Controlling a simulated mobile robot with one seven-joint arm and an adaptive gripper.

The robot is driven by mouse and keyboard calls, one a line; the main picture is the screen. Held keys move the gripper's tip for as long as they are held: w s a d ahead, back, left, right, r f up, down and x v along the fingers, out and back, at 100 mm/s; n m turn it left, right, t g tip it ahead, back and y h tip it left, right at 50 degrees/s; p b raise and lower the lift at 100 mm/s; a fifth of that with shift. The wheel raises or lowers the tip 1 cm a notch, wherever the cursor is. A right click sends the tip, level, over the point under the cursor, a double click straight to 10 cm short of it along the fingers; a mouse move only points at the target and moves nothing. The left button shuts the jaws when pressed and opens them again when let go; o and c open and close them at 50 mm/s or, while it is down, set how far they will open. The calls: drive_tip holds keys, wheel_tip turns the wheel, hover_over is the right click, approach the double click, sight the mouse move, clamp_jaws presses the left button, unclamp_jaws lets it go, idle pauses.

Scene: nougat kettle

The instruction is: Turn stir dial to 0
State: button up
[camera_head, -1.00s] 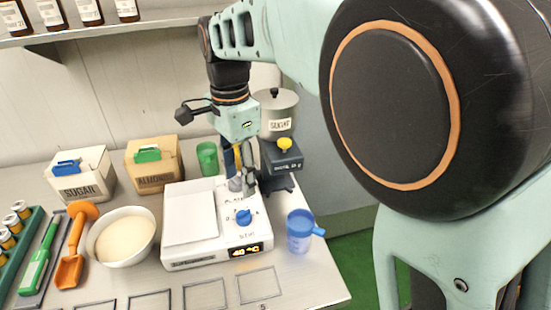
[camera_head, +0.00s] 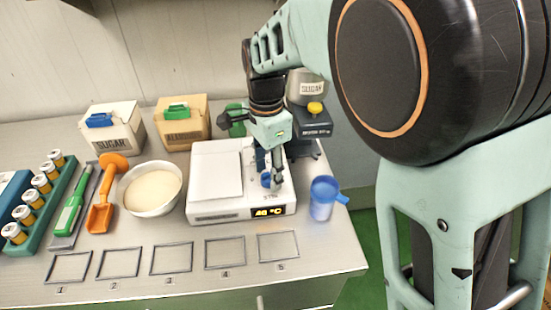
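The white hot plate (camera_head: 214,213) stands on the bench, with an orange readout (camera_head: 269,211) on its front that seems to read about 48 °C. The blue stir dial (camera_head: 265,180) is on its right-hand panel, partly hidden by my gripper. My gripper (camera_head: 274,184) points down over that panel, with its fingers right at the dial. I cannot tell whether the fingers touch the dial or are closed on it. The dial's scale and pointer are hidden or too small to read.
A blue measuring cup (camera_head: 323,198) stands close right of the hot plate. A bowl of pale powder (camera_head: 151,189) is left of it. Outlined squares lie in front.

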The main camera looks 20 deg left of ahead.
drive_tip(key=c, duration=1.1)
